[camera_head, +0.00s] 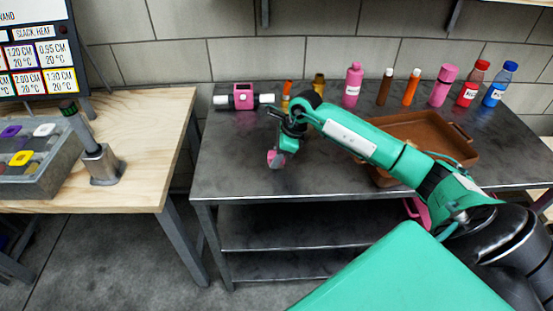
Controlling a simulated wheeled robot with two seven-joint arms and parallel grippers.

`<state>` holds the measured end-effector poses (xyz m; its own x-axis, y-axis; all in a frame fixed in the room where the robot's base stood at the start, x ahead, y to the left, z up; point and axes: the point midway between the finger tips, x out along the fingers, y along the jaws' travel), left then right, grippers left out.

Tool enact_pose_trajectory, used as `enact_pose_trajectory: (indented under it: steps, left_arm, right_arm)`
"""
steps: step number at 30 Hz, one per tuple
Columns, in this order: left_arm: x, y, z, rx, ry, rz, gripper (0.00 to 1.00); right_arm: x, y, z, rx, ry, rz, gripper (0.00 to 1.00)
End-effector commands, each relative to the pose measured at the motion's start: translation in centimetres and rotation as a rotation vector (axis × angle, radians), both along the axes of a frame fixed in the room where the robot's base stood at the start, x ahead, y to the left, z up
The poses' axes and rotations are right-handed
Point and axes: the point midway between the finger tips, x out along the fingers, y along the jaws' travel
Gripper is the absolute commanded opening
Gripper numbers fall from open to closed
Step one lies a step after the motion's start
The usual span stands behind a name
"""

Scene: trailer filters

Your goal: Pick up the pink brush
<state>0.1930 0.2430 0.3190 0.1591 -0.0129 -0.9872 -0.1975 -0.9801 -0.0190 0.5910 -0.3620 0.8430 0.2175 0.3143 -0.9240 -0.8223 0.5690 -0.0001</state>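A small pink object (275,159), which may be the pink brush, shows at the front left of the dark metal table (225,165). It is directly below my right gripper (281,148), which points down and hides part of it. The fingers are too small and covered to tell whether they are open or shut on it. A larger pink handle-like piece (420,211) shows under the table's front edge, partly behind my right arm; I cannot tell what it is. My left gripper is out of view.
A pink block with white ends (243,97) and several bottles, including a pink bottle (352,85), line the table's back. A brown tray (425,125) lies behind my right arm. A wooden table (140,125) with a grey bin (45,165) stands left. The table's left front is clear.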

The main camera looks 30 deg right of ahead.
Motion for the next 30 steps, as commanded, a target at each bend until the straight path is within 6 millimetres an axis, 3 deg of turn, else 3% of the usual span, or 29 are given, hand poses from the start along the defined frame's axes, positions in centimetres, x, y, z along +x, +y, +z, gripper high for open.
enact_pose_trajectory:
  steps: [3,11,17,23,30]
  left_arm:
    - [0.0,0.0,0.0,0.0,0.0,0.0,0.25]
    - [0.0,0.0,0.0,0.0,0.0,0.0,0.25]
    - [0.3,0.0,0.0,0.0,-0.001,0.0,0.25]
    - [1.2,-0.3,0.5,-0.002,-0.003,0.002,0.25]
    - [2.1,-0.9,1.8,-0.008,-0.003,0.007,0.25]
  right_arm:
    - [0.0,0.0,0.0,0.0,0.0,0.0,0.12]
    - [0.0,0.0,0.1,0.0,-0.001,0.0,0.12]
    - [0.1,0.0,1.4,0.0,-0.003,0.0,0.12]
    - [0.2,-0.1,5.2,-0.001,-0.007,0.0,0.12]
    - [0.1,0.0,12.3,0.0,-0.007,0.0,0.12]
